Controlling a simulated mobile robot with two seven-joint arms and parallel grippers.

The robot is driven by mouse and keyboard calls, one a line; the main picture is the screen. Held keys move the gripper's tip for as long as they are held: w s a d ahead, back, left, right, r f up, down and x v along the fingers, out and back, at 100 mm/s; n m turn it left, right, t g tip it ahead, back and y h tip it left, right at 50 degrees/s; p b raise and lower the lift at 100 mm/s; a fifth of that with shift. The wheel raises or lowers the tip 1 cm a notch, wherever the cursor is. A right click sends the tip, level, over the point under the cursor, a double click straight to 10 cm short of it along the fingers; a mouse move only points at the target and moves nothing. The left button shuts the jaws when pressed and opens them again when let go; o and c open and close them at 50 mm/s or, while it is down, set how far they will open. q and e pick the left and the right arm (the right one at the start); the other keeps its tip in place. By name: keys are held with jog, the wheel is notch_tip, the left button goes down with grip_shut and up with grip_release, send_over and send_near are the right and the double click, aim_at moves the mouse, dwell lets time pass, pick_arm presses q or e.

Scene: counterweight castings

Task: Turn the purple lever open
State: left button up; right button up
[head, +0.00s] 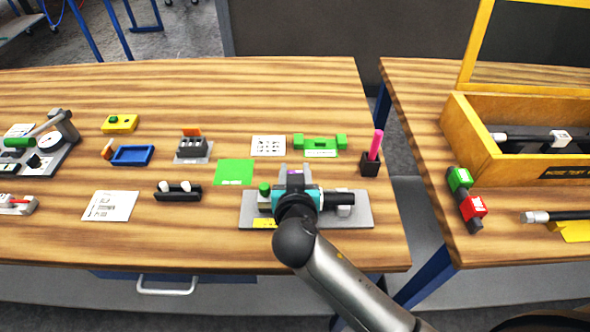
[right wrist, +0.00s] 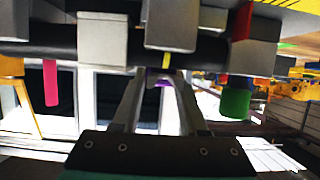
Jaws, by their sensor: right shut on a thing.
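My right gripper (head: 296,178) is over the grey plate device (head: 361,215) at the front of the table in the head view. That device carries a green knob (head: 265,189), a dark cylinder and grey blocks. In the right wrist view the two fingers of my right gripper (right wrist: 160,78) reach in under a dark bar with grey blocks. A small patch of the purple lever (right wrist: 158,82) shows between the fingertips, which are shut on it. Most of the lever is hidden by the gripper, and in the head view I cannot see it. My left gripper is not in view.
A pink stick stands in a black holder (head: 370,163) behind the device at right. A green mat (head: 234,172) and a black stand (head: 178,194) lie to its left. Across a gap at right, another table holds a wooden box (head: 470,125) and a green-red tool (head: 466,195).

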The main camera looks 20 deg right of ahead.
grip_shut()
